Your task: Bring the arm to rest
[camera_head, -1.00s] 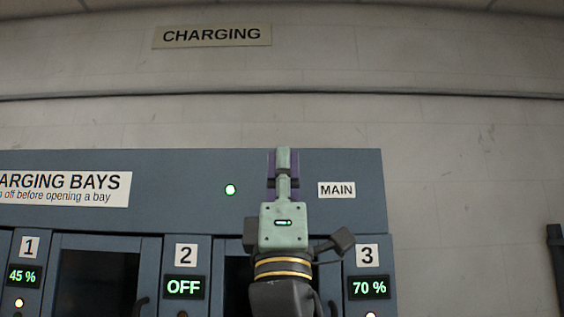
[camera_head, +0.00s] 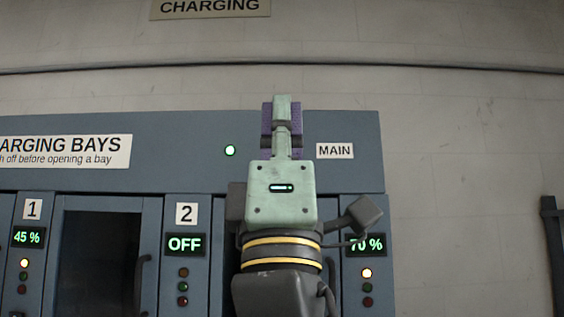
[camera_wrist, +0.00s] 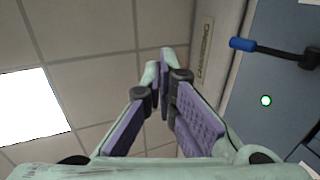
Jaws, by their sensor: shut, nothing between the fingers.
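My gripper (camera_head: 282,103) points upward in front of the blue-grey charging cabinet in the head view, between a lit green lamp (camera_head: 230,150) and the MAIN label (camera_head: 335,151). In the wrist view its purple-padded fingers (camera_wrist: 160,66) come together at the tips, with nothing held between them. The wrist view also shows a lever with a blue grip (camera_wrist: 243,44) to the right, apart from the fingers, near the green lamp (camera_wrist: 266,100). In the head view the lever cannot be made out; my gripper covers that part of the panel.
The charging cabinet (camera_head: 200,125) has numbered bays. Bay 1's display (camera_head: 27,237) reads 45 %, bay 2's display (camera_head: 185,244) reads OFF, and bay 3's display (camera_head: 364,245) reads 70 %, partly covered by my wrist. Bare wall (camera_head: 460,130) lies to the right.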

